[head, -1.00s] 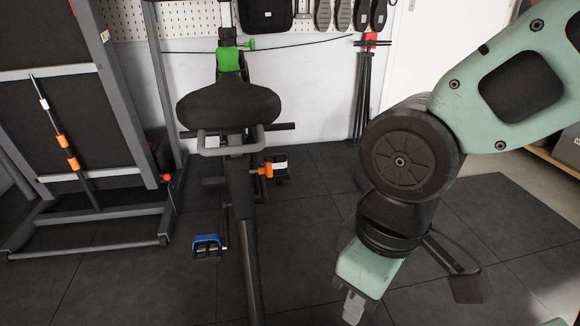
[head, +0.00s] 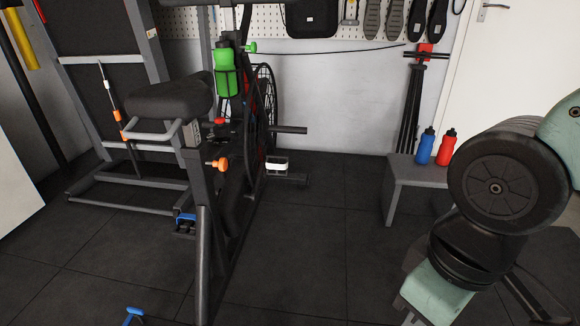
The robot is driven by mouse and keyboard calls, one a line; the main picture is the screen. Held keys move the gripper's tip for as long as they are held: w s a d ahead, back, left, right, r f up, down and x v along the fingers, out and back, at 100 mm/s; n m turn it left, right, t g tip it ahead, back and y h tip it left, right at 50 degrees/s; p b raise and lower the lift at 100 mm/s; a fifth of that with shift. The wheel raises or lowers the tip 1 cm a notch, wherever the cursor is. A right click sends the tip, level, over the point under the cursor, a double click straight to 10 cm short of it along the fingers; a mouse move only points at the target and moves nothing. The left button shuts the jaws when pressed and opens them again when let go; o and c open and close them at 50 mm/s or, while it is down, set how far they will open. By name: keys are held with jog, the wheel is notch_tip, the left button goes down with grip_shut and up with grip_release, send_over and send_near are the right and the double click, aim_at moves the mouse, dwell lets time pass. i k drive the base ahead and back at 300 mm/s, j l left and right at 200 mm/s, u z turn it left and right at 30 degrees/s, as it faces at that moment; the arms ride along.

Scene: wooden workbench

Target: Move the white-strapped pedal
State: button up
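The white-strapped pedal (head: 277,166) is low on the far right side of the exercise bike (head: 203,245), near the big caged wheel (head: 262,110). Its white strap faces up. A blue-strapped pedal (head: 184,223) is on the bike's left side, lower and nearer. My gripper (head: 413,319) is at the bottom edge in the right part of the view, partly cut off. It is well to the right of the white-strapped pedal and nearer to me, not touching it. Its fingers do not show clearly enough to tell open from shut.
A grey bench (head: 418,176) with a blue bottle (head: 425,147) and a red bottle (head: 446,148) stands at the right. A black folded stand (head: 411,105) is behind it. Dark floor (head: 310,235) is clear between bike and bench. Another blue item (head: 133,315) shows at the bottom edge.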

aim_at(278, 167)
jog(key=i+l+u, duration=0.1)
jog(key=l, duration=0.25)
jog(key=i+l, duration=0.25)
jog(key=i+l+u, duration=0.15)
jog(key=l, duration=0.25)
jog(key=i+l+u, duration=0.1)
jog(key=i, duration=0.4)
jog(key=i+l+u, duration=0.1)
jog(key=i+l, duration=0.2)
jog(key=i, duration=0.2)
jog(key=i+l, duration=0.25)
jog(key=i, duration=0.25)
jog(key=i+u, duration=0.1)
jog(key=i, duration=0.35)
